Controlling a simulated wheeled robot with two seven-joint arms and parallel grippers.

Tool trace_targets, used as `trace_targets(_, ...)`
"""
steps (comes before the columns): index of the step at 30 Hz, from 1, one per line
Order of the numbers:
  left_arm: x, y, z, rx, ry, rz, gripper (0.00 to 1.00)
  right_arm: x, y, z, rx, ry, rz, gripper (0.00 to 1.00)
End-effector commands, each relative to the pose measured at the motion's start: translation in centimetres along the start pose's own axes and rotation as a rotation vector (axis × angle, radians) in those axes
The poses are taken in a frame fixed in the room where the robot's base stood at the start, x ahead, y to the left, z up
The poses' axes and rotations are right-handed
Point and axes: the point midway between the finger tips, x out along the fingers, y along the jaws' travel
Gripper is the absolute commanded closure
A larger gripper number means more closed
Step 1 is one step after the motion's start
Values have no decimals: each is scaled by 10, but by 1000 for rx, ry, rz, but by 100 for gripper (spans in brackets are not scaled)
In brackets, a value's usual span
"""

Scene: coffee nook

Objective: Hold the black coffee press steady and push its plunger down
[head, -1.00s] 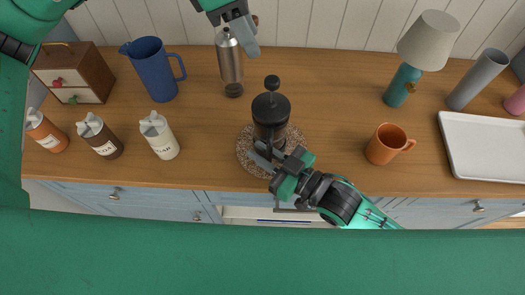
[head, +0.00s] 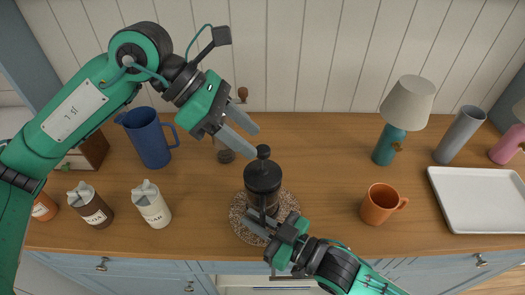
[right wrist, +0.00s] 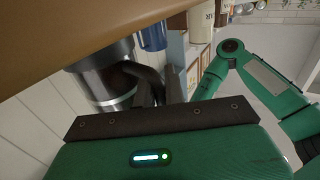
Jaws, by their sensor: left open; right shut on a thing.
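The black coffee press (head: 263,180) stands upright on a round speckled mat (head: 238,216). Its plunger knob (head: 263,151) sticks up above the lid. My right gripper (head: 262,224) is low at the front of the press and shut on its handle. In the right wrist view the press's shiny body (right wrist: 100,85) and dark handle (right wrist: 148,82) show close to the fingers, tilted in the picture. My left gripper (head: 243,136) is open and empty, above and just left of the knob, apart from it, its fingers pointing down to the right.
A blue pitcher (head: 149,140) and a partly hidden grinder (head: 226,156) stand behind to the left. An orange mug (head: 379,205), a lamp (head: 388,145) and a white tray (head: 482,199) are on the right. The counter between press and mug is clear.

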Motion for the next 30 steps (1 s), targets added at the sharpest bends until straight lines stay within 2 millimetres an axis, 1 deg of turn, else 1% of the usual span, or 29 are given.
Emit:
trace_targets(1,3,-1,-5,-1,-44,-13,53,0,0,0,0,0,0,100)
trace_targets(6,8,-3,-16,14,-196,-30,53,0,0,0,0,0,0,100)
trace_targets(14,10,-4,-34,26,-410,-3,53,0,0,0,0,0,0,100)
trace_targets(21,7,-4,-55,24,-578,73,53,0,0,0,0,1,0,100)
trace_targets(30,-1,-4,-86,13,-731,220,53,0,0,0,0,0,0,100)
